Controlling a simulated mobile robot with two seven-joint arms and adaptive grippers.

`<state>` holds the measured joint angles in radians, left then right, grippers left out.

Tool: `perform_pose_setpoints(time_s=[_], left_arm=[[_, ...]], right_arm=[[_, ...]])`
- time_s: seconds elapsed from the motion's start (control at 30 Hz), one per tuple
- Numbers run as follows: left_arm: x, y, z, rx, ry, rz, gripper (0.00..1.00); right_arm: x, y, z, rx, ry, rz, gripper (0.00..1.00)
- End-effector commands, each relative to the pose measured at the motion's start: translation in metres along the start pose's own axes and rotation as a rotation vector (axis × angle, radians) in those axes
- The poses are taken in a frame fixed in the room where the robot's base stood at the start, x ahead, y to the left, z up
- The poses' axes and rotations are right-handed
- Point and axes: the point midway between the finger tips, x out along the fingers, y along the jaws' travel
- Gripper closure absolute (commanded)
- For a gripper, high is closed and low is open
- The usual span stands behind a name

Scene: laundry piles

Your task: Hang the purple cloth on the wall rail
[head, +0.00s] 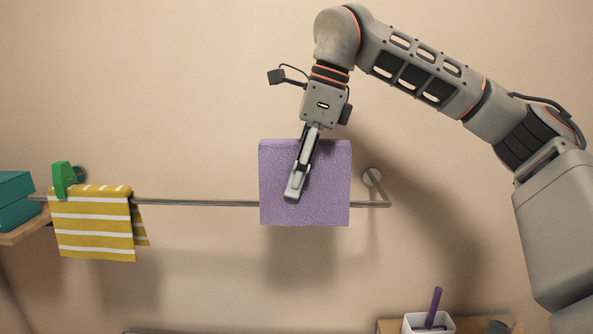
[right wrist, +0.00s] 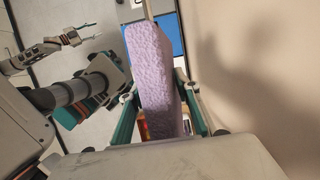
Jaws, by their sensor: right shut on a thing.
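The purple cloth (head: 325,190) hangs as a thick folded slab in front of the right part of the wall rail (head: 200,203). Its top edge is above the rail's height and its lower edge below it. It hides part of the rail, and I cannot tell whether it touches it. My right gripper (head: 296,190) comes down from above and is shut on the cloth. In the right wrist view the cloth (right wrist: 155,75) stands between the two fingers. My left gripper (right wrist: 75,38) shows small at the upper left there, its jaw state unclear.
A yellow striped cloth (head: 92,220) hangs at the rail's left end with a green clip (head: 62,180). A white cup (head: 428,323) with a purple stick is at lower right. The rail's middle is bare.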

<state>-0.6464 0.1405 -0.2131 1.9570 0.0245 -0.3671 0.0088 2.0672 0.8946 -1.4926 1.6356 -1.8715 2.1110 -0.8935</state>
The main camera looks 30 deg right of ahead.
Motion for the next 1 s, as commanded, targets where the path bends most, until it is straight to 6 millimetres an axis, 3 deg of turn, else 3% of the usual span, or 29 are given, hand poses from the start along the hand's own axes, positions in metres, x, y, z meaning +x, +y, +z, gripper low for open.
perform_pose_setpoints(time_s=[0.27,1.0], left_arm=[[0.005,0.002,0.002,-0.001,0.012,0.001,0.60],[0.018,0.005,0.033,-0.002,-0.010,0.002,0.60]], right_arm=[[0.021,0.000,-0.007,0.001,-0.001,0.000,0.92],[0.071,0.000,-0.022,0.000,0.000,-0.001,0.92]])
